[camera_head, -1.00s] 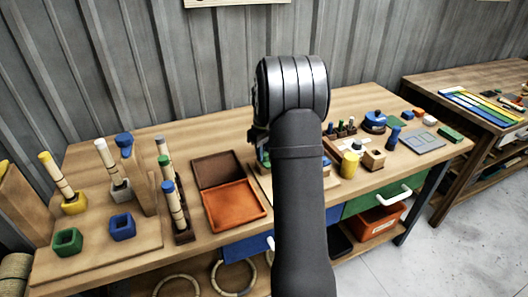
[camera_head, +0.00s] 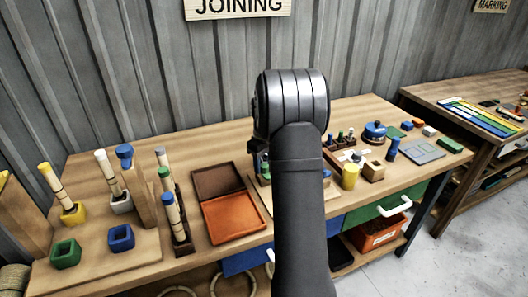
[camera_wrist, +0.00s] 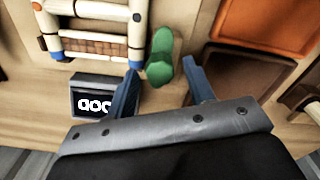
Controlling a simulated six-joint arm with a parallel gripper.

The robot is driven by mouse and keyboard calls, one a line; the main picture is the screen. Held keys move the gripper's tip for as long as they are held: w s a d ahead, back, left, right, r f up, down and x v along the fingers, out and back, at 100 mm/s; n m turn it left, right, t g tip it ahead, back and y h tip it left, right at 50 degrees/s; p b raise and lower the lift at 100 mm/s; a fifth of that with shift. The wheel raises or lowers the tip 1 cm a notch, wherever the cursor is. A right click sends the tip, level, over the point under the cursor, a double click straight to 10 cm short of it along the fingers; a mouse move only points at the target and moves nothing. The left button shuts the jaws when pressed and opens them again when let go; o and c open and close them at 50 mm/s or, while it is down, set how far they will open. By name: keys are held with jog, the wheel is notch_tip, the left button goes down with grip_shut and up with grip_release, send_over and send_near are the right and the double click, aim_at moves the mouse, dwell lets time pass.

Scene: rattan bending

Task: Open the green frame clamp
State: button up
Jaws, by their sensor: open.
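A green lever-like piece (camera_wrist: 160,55), which looks like the green frame clamp's handle, stands beside a rattan frame (camera_wrist: 95,28) in the wrist view. My gripper (camera_wrist: 162,70) is open, its two blue-grey fingers apart on either side of the green piece's near end. I cannot tell whether either finger touches it. The frame has pale poles with blue and white joints and a woven strip. In the head view my own arm hides most of the frame and clamp.
A brown and orange tray (camera_head: 262,222) lies left of my arm; its orange part (camera_wrist: 285,25) is right of the fingers in the wrist view. A small black display (camera_wrist: 92,103) lies left of the left finger.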

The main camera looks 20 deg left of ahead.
notch_tip(320, 180, up, 17)
dwell(0.4)
dwell(0.4)
notch_tip(320, 180, down, 17)
jog(key=shift+f, duration=0.15)
dwell(0.4)
